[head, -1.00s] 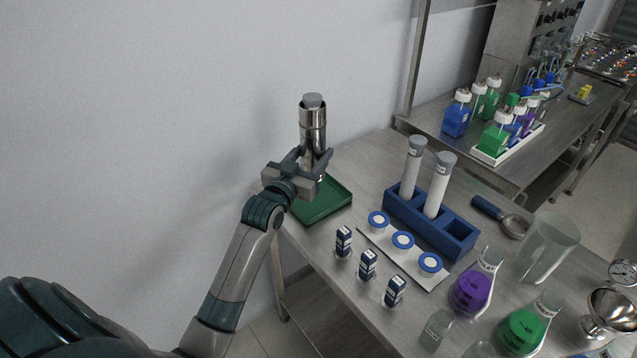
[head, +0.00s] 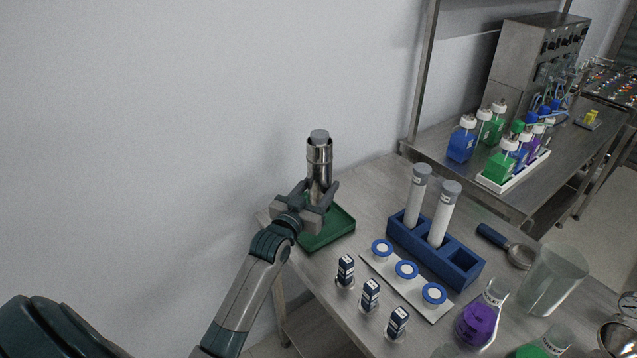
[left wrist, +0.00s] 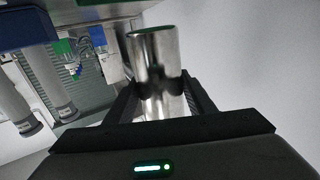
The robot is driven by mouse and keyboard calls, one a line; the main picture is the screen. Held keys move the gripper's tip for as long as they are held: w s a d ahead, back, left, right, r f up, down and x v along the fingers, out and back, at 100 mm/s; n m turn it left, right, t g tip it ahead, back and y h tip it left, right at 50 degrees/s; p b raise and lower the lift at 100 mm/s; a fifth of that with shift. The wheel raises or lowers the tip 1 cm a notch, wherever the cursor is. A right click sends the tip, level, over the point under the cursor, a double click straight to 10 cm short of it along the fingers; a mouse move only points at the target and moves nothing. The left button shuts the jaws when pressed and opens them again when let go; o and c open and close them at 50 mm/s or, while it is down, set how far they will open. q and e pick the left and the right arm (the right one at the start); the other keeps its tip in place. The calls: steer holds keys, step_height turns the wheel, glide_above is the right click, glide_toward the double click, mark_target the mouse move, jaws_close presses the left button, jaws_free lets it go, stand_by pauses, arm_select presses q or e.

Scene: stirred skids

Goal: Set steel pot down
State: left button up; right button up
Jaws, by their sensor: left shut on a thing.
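The steel pot (head: 319,158) is a tall shiny cylinder with a grey top, held upright over the green tray (head: 345,222). My left gripper (head: 320,194) is shut on its lower part. In the left wrist view the pot (left wrist: 155,62) stands between the two fingers of my left gripper (left wrist: 160,100). The gripper hides the pot's base in the head view, so I cannot tell whether it touches the tray. My right gripper is not in view.
Right of the tray stands a blue rack (head: 455,262) with two capped tubes. A white strip (head: 421,293) with blue-ringed jars and several small labelled vials (head: 370,295) are in front. A wall is behind the tray.

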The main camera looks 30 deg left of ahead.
arm_select(q)
steer(key=shift+f, duration=0.95)
steer(key=shift+f+p, duration=0.5)
steer(key=shift+f, duration=1.6)
steer(key=o, duration=1.4)
steer(key=shift+f, duration=0.25)
steer(key=shift+o, duration=0.5)
steer(key=shift+s+r, duration=0.1)
